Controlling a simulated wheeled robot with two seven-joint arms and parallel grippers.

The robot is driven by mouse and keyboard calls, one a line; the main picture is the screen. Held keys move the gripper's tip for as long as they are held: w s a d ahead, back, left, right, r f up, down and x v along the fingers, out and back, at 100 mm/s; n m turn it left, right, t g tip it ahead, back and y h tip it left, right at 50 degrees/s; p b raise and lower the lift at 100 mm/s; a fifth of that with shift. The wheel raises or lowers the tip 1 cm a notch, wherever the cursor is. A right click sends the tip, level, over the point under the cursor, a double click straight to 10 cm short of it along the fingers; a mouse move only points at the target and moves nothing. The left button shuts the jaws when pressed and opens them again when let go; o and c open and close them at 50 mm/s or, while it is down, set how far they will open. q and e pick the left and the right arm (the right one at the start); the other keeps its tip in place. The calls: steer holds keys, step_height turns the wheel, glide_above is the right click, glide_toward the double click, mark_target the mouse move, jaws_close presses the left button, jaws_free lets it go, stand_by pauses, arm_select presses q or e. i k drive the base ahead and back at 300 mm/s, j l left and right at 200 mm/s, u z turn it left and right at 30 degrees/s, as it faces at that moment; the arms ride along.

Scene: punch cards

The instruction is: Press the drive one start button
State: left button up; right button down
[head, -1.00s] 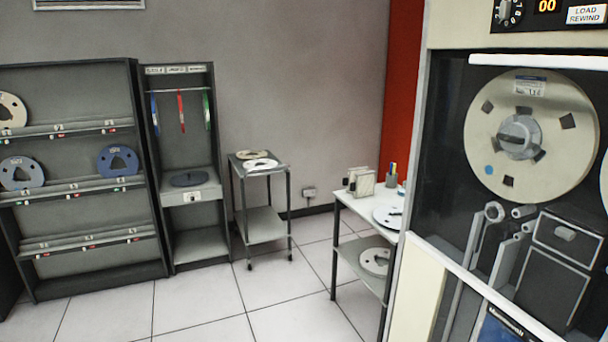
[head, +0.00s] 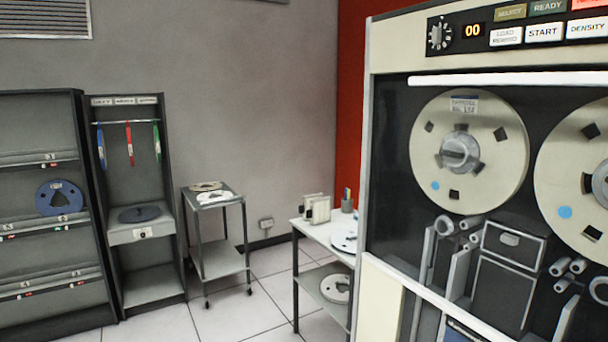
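The tape drive (head: 395,52) stands at the right, with a dark control panel along its top edge. The white START button (head: 543,33) sits on that panel, between the LOAD REWIND button (head: 506,37) and the DENSITY button (head: 586,28). An orange display (head: 473,31) reads 00, with a round dial (head: 440,36) to its left. Two tape reels show behind the glass, the left one (head: 509,150) whole and the right one (head: 560,180) cut off by the frame edge. Neither of my grippers is in view.
A white table (head: 318,229) with a reel and small items stands against the drive's left side. A small cart (head: 222,261) and a tall rack (head: 147,288) stand along the back wall, with shelves (head: 40,128) farther left. Tiled floor (head: 240,313) is open in front.

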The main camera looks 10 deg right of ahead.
mark_target(552, 32)
steer(key=z, duration=1.3)
